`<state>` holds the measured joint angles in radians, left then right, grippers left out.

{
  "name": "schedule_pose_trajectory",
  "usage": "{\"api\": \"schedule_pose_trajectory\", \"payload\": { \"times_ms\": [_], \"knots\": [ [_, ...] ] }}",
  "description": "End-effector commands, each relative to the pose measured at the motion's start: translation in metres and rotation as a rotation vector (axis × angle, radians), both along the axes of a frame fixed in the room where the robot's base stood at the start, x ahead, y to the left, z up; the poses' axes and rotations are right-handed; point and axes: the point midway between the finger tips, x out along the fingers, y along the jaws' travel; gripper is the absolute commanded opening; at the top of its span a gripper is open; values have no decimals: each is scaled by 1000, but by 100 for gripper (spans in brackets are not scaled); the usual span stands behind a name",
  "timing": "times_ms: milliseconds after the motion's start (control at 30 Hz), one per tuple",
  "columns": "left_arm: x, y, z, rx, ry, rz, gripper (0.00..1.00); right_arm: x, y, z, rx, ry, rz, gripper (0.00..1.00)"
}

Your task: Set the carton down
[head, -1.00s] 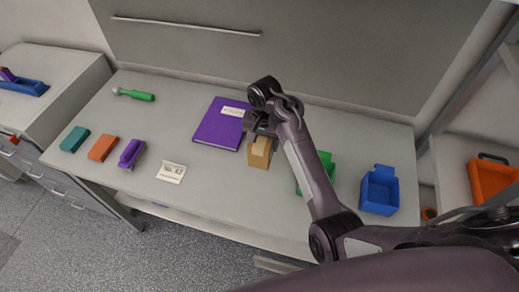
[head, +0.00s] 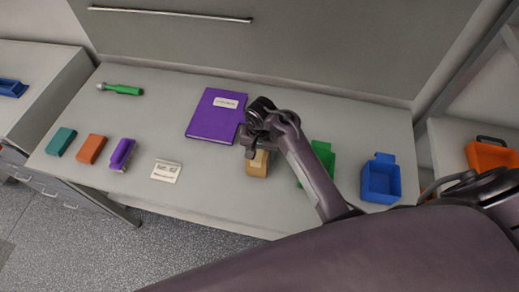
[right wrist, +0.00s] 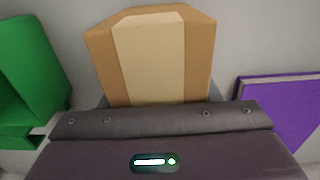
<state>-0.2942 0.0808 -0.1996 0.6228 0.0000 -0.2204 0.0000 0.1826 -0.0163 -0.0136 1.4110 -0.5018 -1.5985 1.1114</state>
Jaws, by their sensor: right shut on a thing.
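The carton (head: 258,166) is a small tan box with a paler band down its middle. My right gripper (head: 253,148) is shut on its upper part, seen in the head view. The carton looks upright at the middle of the table, just below the purple book; whether its base touches the tabletop I cannot tell. In the right wrist view the carton (right wrist: 160,55) stands out past the gripper (right wrist: 160,112), whose fingertips are hidden. My left gripper is not in view.
The purple book (head: 215,117) lies behind and left of the carton. A small card (head: 166,171) and a purple item (head: 122,154) are to the left. Bare table (head: 215,165) lies between card and carton.

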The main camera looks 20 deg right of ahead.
Motion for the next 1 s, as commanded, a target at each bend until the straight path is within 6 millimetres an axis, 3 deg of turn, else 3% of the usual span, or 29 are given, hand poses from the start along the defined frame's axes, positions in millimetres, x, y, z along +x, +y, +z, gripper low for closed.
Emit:
{"api": "schedule_pose_trajectory", "payload": {
  "times_ms": [67, 100, 233, 633, 767, 1000],
  "knots": [
    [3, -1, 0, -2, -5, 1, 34, 1, 0, -1, 0, -2, 0, 17],
    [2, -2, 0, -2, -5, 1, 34, 0, 0, -2, -1, -1, 0, 60],
    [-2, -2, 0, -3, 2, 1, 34, 0, 0, -2, -1, -1, 0, 77],
    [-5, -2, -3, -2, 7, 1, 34, 1, 0, 6, 1, -3, -1, 78],
    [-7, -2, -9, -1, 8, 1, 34, 1, 1, 25, 3, -6, -2, 78],
    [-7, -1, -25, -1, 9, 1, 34, 2, 1, 77, 3, -7, -2, 78]
  ]
}}
